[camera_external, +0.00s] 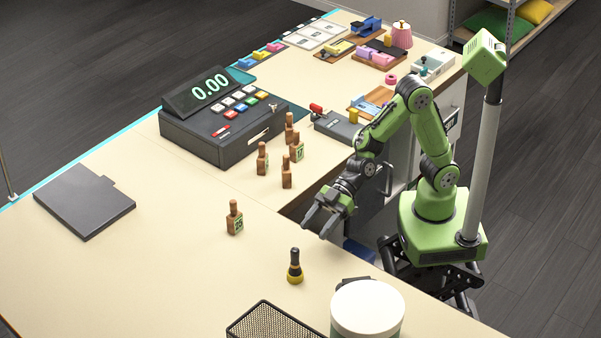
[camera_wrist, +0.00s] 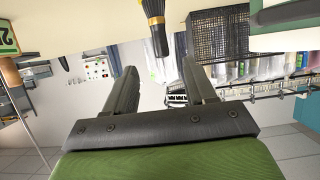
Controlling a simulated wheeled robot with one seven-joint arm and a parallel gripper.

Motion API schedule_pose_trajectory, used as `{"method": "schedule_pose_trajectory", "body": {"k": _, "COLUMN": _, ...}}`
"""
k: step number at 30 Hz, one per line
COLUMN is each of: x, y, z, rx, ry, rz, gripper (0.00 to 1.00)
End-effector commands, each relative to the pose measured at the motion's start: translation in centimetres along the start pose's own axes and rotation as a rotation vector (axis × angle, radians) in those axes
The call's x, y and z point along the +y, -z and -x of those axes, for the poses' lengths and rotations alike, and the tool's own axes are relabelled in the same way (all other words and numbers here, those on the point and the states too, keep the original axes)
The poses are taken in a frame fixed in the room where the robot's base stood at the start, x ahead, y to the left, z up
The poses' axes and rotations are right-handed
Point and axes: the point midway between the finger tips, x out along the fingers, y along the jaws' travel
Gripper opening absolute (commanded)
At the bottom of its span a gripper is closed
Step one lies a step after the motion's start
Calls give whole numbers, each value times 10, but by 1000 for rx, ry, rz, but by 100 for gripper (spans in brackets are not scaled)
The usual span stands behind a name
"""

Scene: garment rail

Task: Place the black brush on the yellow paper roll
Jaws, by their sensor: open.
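A dark, upright object that looks like the black brush (camera_external: 294,257) stands on the near counter, with a yellow part at its foot. I cannot tell whether that yellow part is the paper roll under the brush or part of the brush.
A black mesh basket (camera_external: 275,325) and a white-lidded tub (camera_external: 367,308) stand in front of the brush. A brown bottle (camera_external: 235,217) stands behind left; several more stand near the cash register (camera_external: 220,115). A grey flat pad (camera_external: 84,201) lies left. The counter left of the brush is clear.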

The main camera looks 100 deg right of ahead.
Motion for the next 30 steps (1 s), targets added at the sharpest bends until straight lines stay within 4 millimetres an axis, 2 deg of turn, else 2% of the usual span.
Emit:
{"method": "schedule_pose_trajectory", "body": {"k": 2, "x": 5, "y": 2, "z": 14, "rx": -26, "ry": -16, "rz": 4, "gripper": 55}}
{"method": "schedule_pose_trajectory", "body": {"k": 5, "x": 17, "y": 0, "z": 58, "rx": -127, "ry": -76, "rz": -7, "gripper": 55}}
{"method": "schedule_pose_trajectory", "body": {"k": 8, "x": 31, "y": -15, "z": 124, "rx": -275, "ry": -186, "rz": -64, "gripper": 55}}
{"method": "schedule_pose_trajectory", "body": {"k": 9, "x": 35, "y": -25, "z": 154, "rx": -336, "ry": -241, "rz": -105, "gripper": 55}}
{"method": "schedule_pose_trajectory", "body": {"k": 11, "x": 37, "y": -42, "z": 201, "rx": -422, "ry": -330, "rz": -183, "gripper": 55}}
{"method": "schedule_pose_trajectory", "body": {"k": 12, "x": 36, "y": -55, "z": 231, "rx": -474, "ry": -389, "rz": -245, "gripper": 55}}
{"method": "schedule_pose_trajectory", "body": {"k": 13, "x": 33, "y": -64, "z": 252, "rx": -509, "ry": -430, "rz": -292, "gripper": 55}}
{"method": "schedule_pose_trajectory", "body": {"k": 15, "x": 24, "y": -85, "z": 292, "rx": -572, "ry": -509, "rz": -398, "gripper": 55}}
{"method": "schedule_pose_trajectory", "body": {"k": 16, "x": 19, "y": -93, "z": 305, "rx": -593, "ry": -534, "rz": -437, "gripper": 55}}
{"method": "schedule_pose_trajectory", "body": {"k": 18, "x": 11, "y": -106, "z": 326, "rx": -624, "ry": -575, "rz": -503, "gripper": 55}}
{"method": "schedule_pose_trajectory", "body": {"k": 20, "x": 7, "y": -111, "z": 334, "rx": -640, "ry": -590, "rz": -534, "gripper": 55}}
{"method": "schedule_pose_trajectory", "body": {"k": 27, "x": 6, "y": -113, "z": 336, "rx": -647, "ry": -592, "rz": -542, "gripper": 55}}
{"method": "schedule_pose_trajectory", "body": {"k": 30, "x": 6, "y": -102, "z": 339, "rx": -647, "ry": -591, "rz": -540, "gripper": 55}}
